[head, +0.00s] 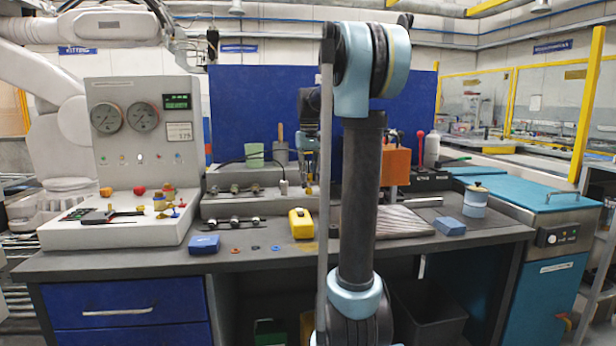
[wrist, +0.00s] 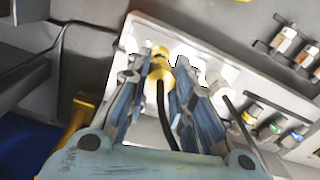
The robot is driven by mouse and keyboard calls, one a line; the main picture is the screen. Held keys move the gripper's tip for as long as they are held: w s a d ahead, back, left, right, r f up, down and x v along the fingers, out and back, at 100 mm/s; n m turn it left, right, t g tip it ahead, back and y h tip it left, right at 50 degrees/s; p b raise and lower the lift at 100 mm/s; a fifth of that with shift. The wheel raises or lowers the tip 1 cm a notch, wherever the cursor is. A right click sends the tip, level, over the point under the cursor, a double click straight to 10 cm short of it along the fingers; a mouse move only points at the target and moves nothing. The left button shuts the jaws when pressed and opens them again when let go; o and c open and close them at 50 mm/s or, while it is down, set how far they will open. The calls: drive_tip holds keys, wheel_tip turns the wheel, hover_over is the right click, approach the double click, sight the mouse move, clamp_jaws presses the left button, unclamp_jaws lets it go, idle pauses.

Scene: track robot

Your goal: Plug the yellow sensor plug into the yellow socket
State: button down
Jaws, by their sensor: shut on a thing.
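My gripper (wrist: 163,66) is shut on the yellow sensor plug (wrist: 157,74) in the wrist view. The plug's black cable (wrist: 162,115) runs back between the blue-grey fingers. The plug is over a pale, light-coloured plate (wrist: 132,46); I cannot tell whether it touches it. The yellow socket cannot be told apart from the yellow parts at the fingertips. In the head view my gripper (head: 310,168) is small, near the back of the bench, and partly hidden by my own arm. The plug cannot be made out there.
Fittings with yellow (wrist: 250,114), green (wrist: 276,126) and blue (wrist: 297,136) bands lie right of the fingers. A yellow case (head: 301,224), a blue box (head: 204,244) and a gauge panel (head: 128,128) stand on the bench. An orange box (head: 396,167) is right of my arm.

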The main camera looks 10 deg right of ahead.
drive_tip(key=shift+f, duration=1.15)
drive_tip(key=c, duration=1.3)
unclamp_jaws()
wheel_tip(320, 180, up, 12)
drive_tip(key=shift+w+f, duration=0.1)
